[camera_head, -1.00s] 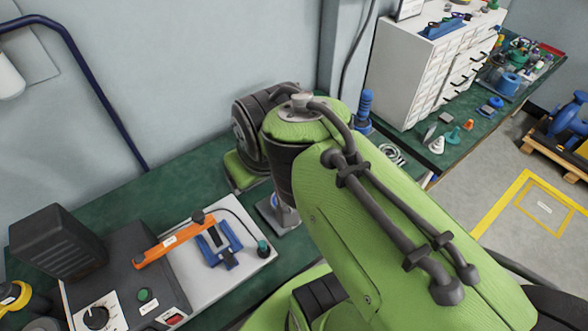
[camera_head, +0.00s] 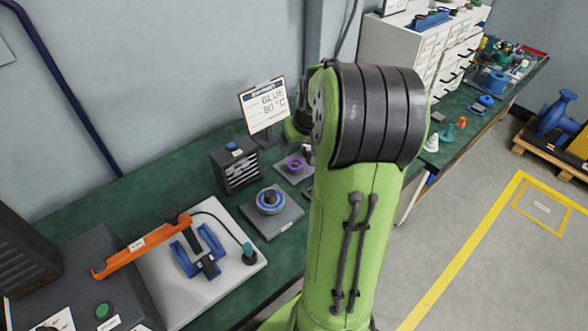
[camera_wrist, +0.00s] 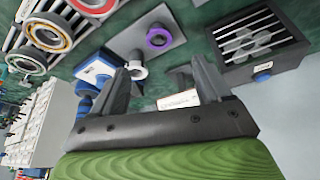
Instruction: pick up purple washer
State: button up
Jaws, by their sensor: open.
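The purple washer (camera_head: 296,165) lies on a small grey plate (camera_head: 284,172) on the green bench, left of my arm in the head view. In the wrist view the purple washer (camera_wrist: 159,38) shows as a ring on its grey plate (camera_wrist: 172,20), beyond my fingertips and apart from them. My gripper (camera_wrist: 163,76) is open, with its two fingers spread and nothing clearly held between them. My arm hides the gripper in the head view.
A blue-ringed part (camera_head: 270,200) sits on another grey plate. The wrist view also shows the slotted box (camera_wrist: 258,42) and several large rings (camera_wrist: 48,32).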

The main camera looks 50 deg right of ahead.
aim_at(295, 163)
jog(key=b+x, duration=0.3)
jog(key=x, duration=0.7)
jog(key=shift+w+d+f, duration=0.2)
jog(key=shift+f, duration=0.05)
jog(key=shift+r, duration=0.1)
jog(key=shift+c, duration=0.2)
jog(key=c, duration=1.1)
